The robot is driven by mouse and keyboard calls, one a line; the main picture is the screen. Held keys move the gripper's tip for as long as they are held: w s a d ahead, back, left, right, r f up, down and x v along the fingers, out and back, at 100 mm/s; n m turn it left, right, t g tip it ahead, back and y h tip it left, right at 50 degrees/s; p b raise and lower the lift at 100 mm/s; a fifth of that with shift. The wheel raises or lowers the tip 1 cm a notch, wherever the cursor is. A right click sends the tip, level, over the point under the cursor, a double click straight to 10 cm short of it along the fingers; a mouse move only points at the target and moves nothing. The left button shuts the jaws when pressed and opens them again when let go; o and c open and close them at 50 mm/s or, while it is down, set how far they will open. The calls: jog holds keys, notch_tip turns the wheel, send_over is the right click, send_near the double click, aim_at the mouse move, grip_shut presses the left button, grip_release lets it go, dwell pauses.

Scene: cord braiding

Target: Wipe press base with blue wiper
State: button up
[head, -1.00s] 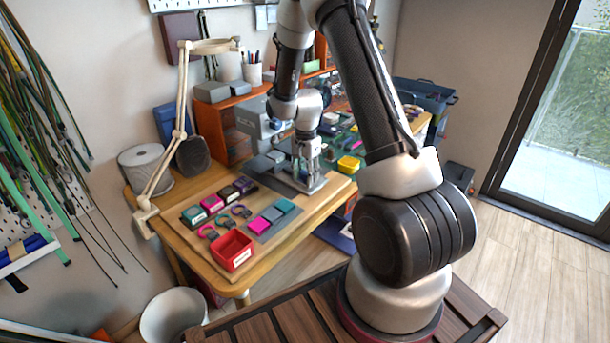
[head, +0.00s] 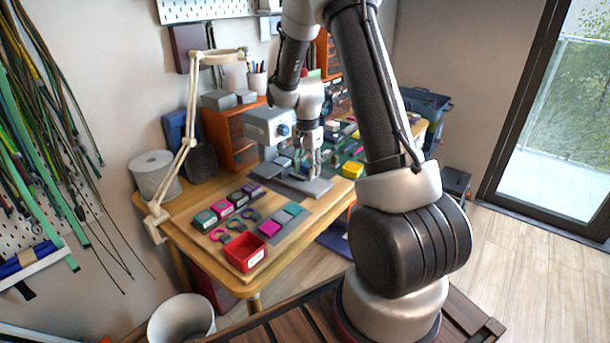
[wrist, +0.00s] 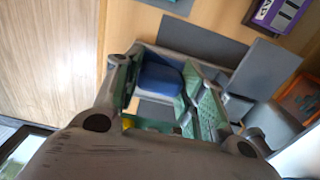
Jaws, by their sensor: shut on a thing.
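The blue wiper (wrist: 160,79) is a rounded blue block between the green-padded fingers of my gripper (wrist: 160,92) in the wrist view. My gripper is shut on it. In the head view my gripper (head: 312,170) points down over the flat grey press base (head: 318,188), in front of the grey press (head: 266,128). The wiper is mostly hidden there by the fingers. In the wrist view grey plate surfaces lie under and around the wiper. I cannot tell whether the wiper touches the base.
A red bin (head: 245,251), several small coloured blocks and a grey mat (head: 283,234) lie on the table at the front left. A lamp (head: 189,140) and a white spool (head: 156,175) stand at the left.

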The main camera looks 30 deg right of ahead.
jog(key=shift+r, duration=1.05)
